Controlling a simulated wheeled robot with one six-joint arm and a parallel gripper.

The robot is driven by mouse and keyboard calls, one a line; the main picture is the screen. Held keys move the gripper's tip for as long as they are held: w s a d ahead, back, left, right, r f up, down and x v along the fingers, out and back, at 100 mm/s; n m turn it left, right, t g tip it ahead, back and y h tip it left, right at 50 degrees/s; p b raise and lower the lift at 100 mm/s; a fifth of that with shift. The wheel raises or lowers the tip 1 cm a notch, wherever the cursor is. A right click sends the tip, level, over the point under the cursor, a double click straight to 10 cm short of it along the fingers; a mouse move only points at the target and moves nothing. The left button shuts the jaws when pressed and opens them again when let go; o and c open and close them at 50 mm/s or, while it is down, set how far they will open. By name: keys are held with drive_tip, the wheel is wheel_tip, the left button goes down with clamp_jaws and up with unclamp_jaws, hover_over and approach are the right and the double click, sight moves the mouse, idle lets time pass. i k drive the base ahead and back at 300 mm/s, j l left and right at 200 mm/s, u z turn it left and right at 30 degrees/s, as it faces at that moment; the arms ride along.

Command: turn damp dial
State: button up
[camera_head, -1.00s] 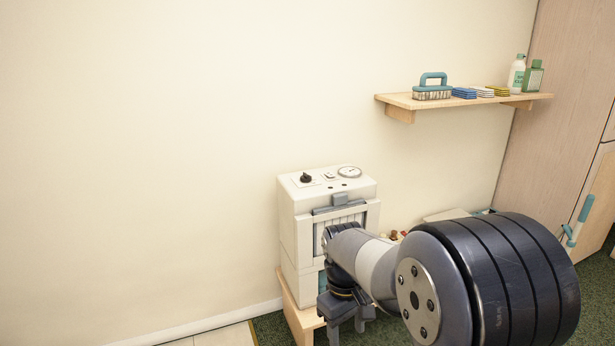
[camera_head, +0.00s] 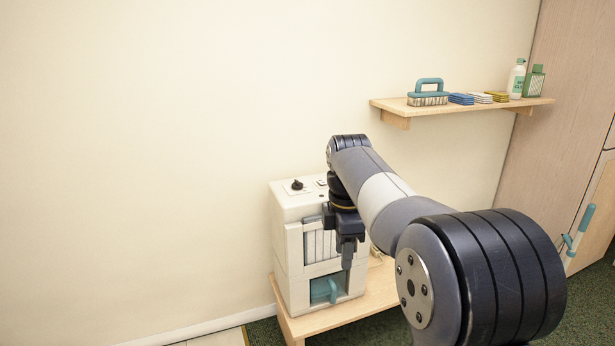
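A cream dehumidifier-like box (camera_head: 283,238) stands on a low wooden bench against the wall. A black dial (camera_head: 297,185) sits on the left part of its top panel. My gripper (camera_head: 347,260) points down in front of the right side of the box, lower than the dial and to its right. Its fingers are seen nearly edge-on, so I cannot tell whether they are open or shut. My arm hides the right part of the top panel. A teal handle (camera_head: 324,291) shows in the lower front opening of the box.
The wooden bench (camera_head: 370,300) extends right of the box. A wall shelf (camera_head: 450,108) at upper right holds a teal-handled brush (camera_head: 428,94), several sponges or cloths and two bottles. A wooden cabinet (camera_head: 570,110) stands at right. The wall space above the box is clear.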

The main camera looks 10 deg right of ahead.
sight(296, 186)
drive_tip(key=i+l+u, duration=0.1)
drive_tip(key=i+l, duration=0.25)
drive_tip(key=i+l+u, duration=0.1)
drive_tip(key=i+l, duration=0.2)
drive_tip(key=l, duration=0.2)
drive_tip(key=i+l+u, duration=0.1)
drive_tip(key=i+l, duration=0.2)
drive_tip(key=l, duration=0.2)
drive_tip(key=i+j+u, duration=0.1)
drive_tip(key=i+j, duration=0.15)
drive_tip(key=i, duration=0.25)
drive_tip(key=i+j, duration=0.25)
drive_tip(key=i, duration=0.3)
drive_tip(key=u, duration=0.05)
